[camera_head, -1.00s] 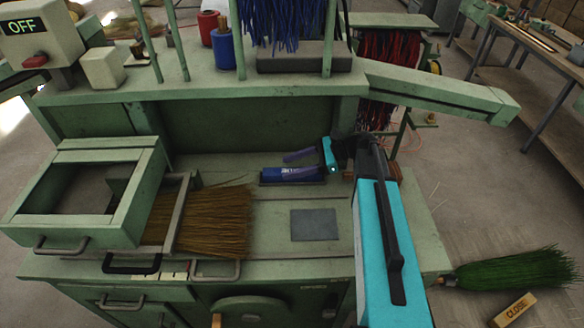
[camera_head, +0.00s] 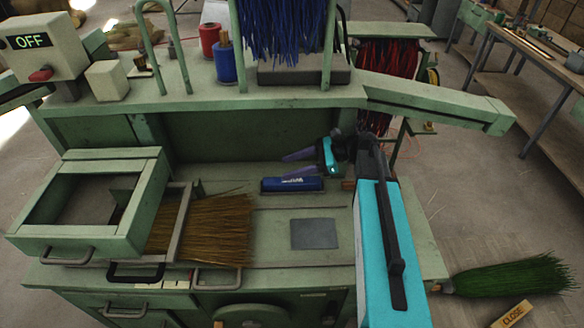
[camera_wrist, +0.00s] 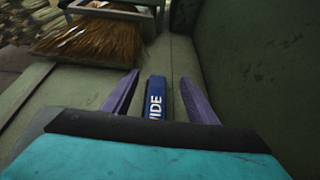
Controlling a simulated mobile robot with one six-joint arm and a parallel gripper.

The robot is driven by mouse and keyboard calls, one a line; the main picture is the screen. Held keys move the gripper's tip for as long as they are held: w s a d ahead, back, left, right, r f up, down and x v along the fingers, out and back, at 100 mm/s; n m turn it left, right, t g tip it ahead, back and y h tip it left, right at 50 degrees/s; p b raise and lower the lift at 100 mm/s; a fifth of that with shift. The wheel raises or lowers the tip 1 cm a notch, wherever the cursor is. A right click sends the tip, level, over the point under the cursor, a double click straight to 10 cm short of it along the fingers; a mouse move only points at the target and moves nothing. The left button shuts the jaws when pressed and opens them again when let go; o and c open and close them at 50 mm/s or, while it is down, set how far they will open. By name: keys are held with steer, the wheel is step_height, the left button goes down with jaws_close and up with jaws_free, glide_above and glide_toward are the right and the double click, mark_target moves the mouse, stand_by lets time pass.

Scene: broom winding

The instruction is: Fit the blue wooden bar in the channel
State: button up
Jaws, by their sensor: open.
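The blue wooden bar (camera_head: 292,184) lies lengthwise on the green bench top, close to the back panel. A thin dark edge shows along its base. I cannot tell how deep it sits in the channel, whose walls are not clear. In the wrist view the bar (camera_wrist: 156,97) with white lettering shows between my two purple fingers, with a gap on each side. My gripper (camera_head: 283,168) is open and empty, coming from the right. Its fingers show at and just above the bar's upper edge in the head view.
A brown bristle bundle (camera_head: 205,228) lies in a frame at left, beside an open green box (camera_head: 40,238). A grey square plate (camera_head: 315,233) lies in front of the bar. The back panel (camera_head: 240,138) rises close behind; blue bristles (camera_head: 283,25) hang above.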

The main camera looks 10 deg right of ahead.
steer(key=shift+s+a+f+m+t+b, duration=0.15)
steer(key=shift+f+m+t+b, duration=0.5)
steer(key=shift+b, duration=1.1)
steer(key=shift+a+f+m+t+h+b, duration=0.1)
steer(key=shift+f+m+t+h+b, duration=0.25)
steer(key=shift+b, duration=0.8)
steer(key=shift+b, duration=0.3)
steer(key=shift+f+m+t+h+b, duration=0.15)
steer(key=shift+m+t+h+b, duration=0.1)
steer(key=shift+m+t+b, duration=0.55)
steer(key=shift+d+m+t+h+b, duration=0.35)
steer(key=shift+m+t+b, duration=0.3)
steer(key=shift+b, duration=0.4)
